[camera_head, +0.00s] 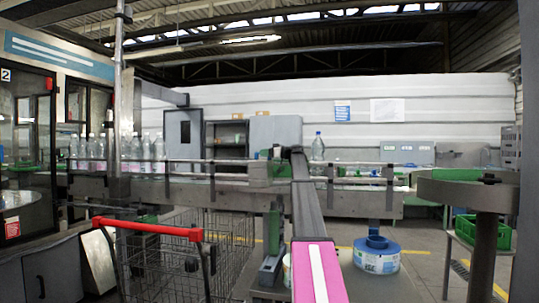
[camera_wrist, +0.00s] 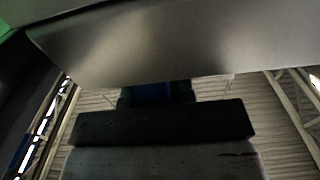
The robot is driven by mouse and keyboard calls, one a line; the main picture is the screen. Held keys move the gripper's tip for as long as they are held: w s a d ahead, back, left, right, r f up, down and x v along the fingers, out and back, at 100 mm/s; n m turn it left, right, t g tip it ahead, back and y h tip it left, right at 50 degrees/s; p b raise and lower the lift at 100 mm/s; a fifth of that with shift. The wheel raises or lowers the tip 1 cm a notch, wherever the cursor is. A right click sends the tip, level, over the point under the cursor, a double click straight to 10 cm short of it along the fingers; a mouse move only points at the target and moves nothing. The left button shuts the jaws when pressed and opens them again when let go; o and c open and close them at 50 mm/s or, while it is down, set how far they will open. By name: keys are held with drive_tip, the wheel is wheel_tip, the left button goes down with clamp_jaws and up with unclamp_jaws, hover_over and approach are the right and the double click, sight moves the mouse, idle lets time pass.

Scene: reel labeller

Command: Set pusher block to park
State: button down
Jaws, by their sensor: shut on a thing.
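My gripper (camera_head: 284,153) is at the far end of my arm in the head view, at the conveyor's near side. It looks small and dark there, and my own arm covers part of it. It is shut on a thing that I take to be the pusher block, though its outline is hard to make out. In the wrist view, a dark bar (camera_wrist: 165,122) crosses the middle, with a dark blue part (camera_wrist: 157,94) behind it and a broad grey metal surface (camera_wrist: 150,45) above. I cannot tell which of these is the block. No park mark is readable.
The conveyor (camera_head: 230,190) runs across the middle, with several clear bottles (camera_head: 135,148) at left and one blue-capped bottle (camera_head: 318,147) right of my gripper. A wire cart (camera_head: 190,255) with a red handle stands front left. A blue-and-white reel (camera_head: 376,255) sits front right, left of a round table (camera_head: 470,192).

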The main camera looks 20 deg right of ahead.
drive_tip(key=x, duration=2)
drive_tip(key=shift+w, duration=0.2)
drive_tip(key=shift+a+r, duration=0.1)
drive_tip(key=shift+a, duration=0.05)
drive_tip(key=c, duration=1)
unclamp_jaws()
drive_tip(key=shift+a, duration=0.1)
drive_tip(key=shift+o, duration=0.2)
drive_tip(key=v, duration=1.1)
